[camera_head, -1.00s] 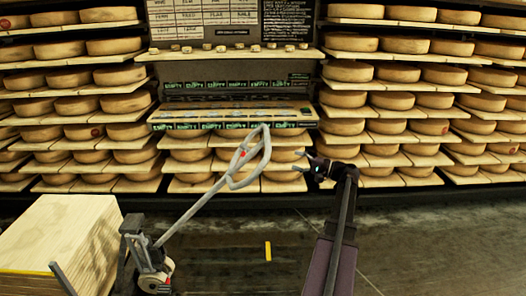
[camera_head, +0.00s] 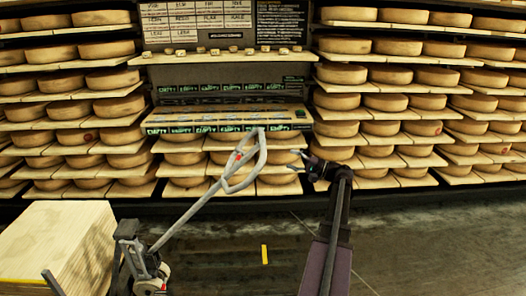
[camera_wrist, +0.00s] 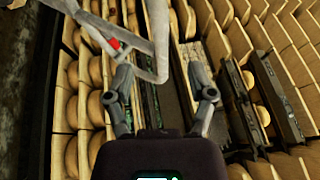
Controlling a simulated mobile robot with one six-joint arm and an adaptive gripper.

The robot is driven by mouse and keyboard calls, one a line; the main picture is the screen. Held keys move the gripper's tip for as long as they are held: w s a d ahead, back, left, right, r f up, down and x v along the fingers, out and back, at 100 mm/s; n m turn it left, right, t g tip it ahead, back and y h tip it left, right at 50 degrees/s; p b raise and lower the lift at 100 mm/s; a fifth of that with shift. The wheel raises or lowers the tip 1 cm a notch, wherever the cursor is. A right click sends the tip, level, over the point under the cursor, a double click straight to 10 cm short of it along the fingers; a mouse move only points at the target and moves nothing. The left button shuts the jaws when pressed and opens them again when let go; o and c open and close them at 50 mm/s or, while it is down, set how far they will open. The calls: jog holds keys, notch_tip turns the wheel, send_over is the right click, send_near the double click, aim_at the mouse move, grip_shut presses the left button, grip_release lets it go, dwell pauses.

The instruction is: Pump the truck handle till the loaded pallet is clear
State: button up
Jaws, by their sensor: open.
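The truck handle (camera_head: 243,165) is a grey loop with a red lever, on a long shaft that leans up and right from the pallet truck's base (camera_head: 150,272). A stack of pale boards (camera_head: 62,245) stands at the lower left beside the truck; the pallet under it and its height off the floor cannot be made out. My gripper (camera_head: 301,162) is open and empty, just right of the handle loop and apart from it. In the wrist view, my gripper (camera_wrist: 165,82) has its fingers spread, and the handle (camera_wrist: 120,42) crosses at the upper left, close to the left finger.
Shelves of cheese wheels (camera_head: 385,102) fill the back wall. A sloping labelled panel (camera_head: 225,120) stands behind the handle. A yellow floor mark (camera_head: 264,254) lies on the dark floor (camera_head: 425,245), which is clear at the right.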

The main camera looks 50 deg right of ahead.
aim_at(264, 150)
jog(key=p+x, duration=0.1)
jog(key=x, duration=1)
jog(key=shift+w+a, duration=0.1)
jog(key=shift+w, duration=0.05)
grip_shut()
